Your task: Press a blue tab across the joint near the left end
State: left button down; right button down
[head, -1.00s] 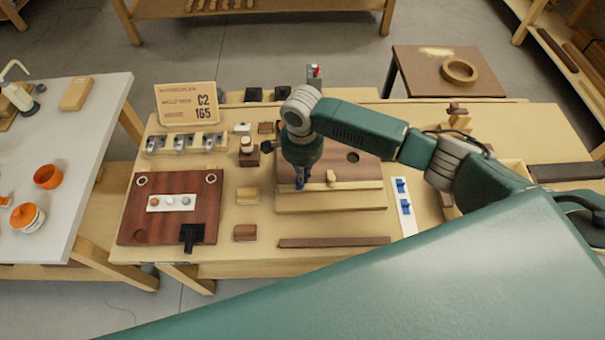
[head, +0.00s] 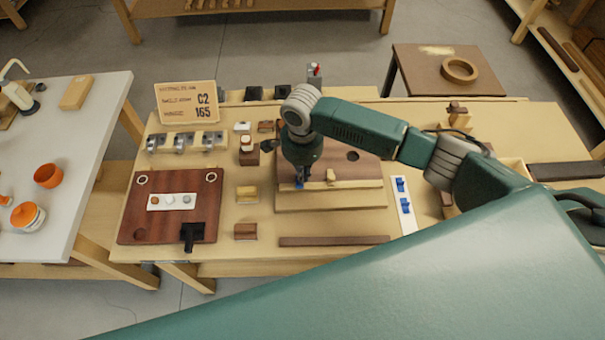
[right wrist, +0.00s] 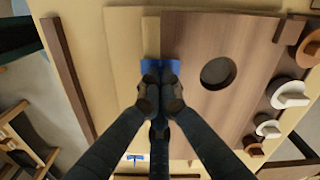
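My right gripper (head: 300,180) points down at the left part of the joint between the dark board (head: 350,158) and the pale strip (head: 345,198). A blue tab (head: 298,186) is at its fingertips. In the right wrist view the fingers (right wrist: 161,92) are close together on the blue tab (right wrist: 174,68), whose ends show on both sides of them. There the tab lies across the seam of dark board (right wrist: 215,100) and pale wood. Whether it is fully seated is hidden by the fingers. My left gripper is not in view.
A small pale wooden piece (head: 330,176) stands on the joint just right of the gripper. A white strip (head: 408,222) with blue tabs lies farther right. A dark bar (head: 335,241) lies in front, and a red-brown board (head: 135,215) lies left.

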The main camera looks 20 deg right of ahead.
jog(key=shift+f, duration=0.4)
jog(key=shift+s+f+p, duration=0.2)
jog(key=shift+p, duration=0.2)
dwell(2.5)
jog(key=shift+r+p, duration=0.1)
jog(key=shift+p, duration=0.5)
dwell(0.9)
jog(key=shift+w, duration=0.1)
jog(key=c, duration=1.9)
grip_release()
jog(key=shift+o, duration=0.5)
jog(key=o, duration=0.3)
jog(key=shift+r, duration=0.15)
